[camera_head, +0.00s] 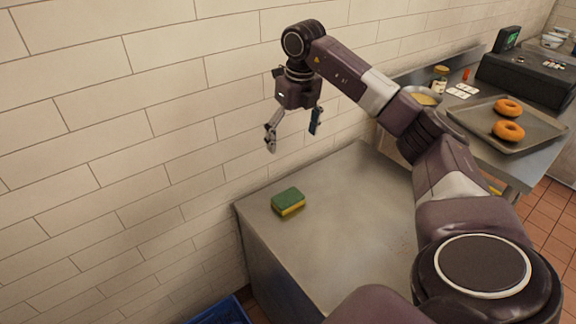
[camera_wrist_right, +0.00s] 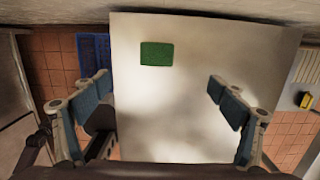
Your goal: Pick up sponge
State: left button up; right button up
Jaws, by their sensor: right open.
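A sponge (camera_head: 288,202) with a green top and yellow underside lies flat on a metal counter (camera_head: 340,240), near its left end by the tiled wall. In the right wrist view the sponge (camera_wrist_right: 156,54) shows its green top, ahead of the open fingers and left of centre. My right gripper (camera_head: 293,130) is open and empty, raised above the counter and apart from the sponge. Both of its fingers also show in the right wrist view (camera_wrist_right: 163,98). My left gripper is in neither view.
A blue crate (camera_head: 222,312) stands on the floor beside the counter. A second counter at the right holds a tray (camera_head: 485,136) with two bagels (camera_head: 509,130), a bowl (camera_head: 423,96), a jar (camera_head: 440,79) and a dark machine (camera_head: 528,76). The first counter is otherwise clear.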

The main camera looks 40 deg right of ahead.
jog(key=b, duration=1.2)
send_over(288, 198)
jog(key=d, duration=0.1)
jog(key=f, duration=0.9)
jog(key=s+f, duration=0.1)
jog(key=f, duration=0.3)
jog(key=shift+f, duration=0.35)
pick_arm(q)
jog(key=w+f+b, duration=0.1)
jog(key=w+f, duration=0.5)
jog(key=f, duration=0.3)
pick_arm(e)
jog(key=shift+f, duration=0.6)
jog(key=f, duration=0.2)
jog(key=f+b, duration=0.1)
jog(key=f, duration=0.1)
jog(key=w+f, duration=0.1)
jog(key=f, duration=0.2)
jog(key=shift+a, duration=0.4)
jog(key=shift+f, duration=0.4)
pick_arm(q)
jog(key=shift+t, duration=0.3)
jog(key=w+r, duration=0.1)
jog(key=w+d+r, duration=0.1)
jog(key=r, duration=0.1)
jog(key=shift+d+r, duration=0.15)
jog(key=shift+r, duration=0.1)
pick_arm(e)
jog(key=shift+c, duration=0.2)
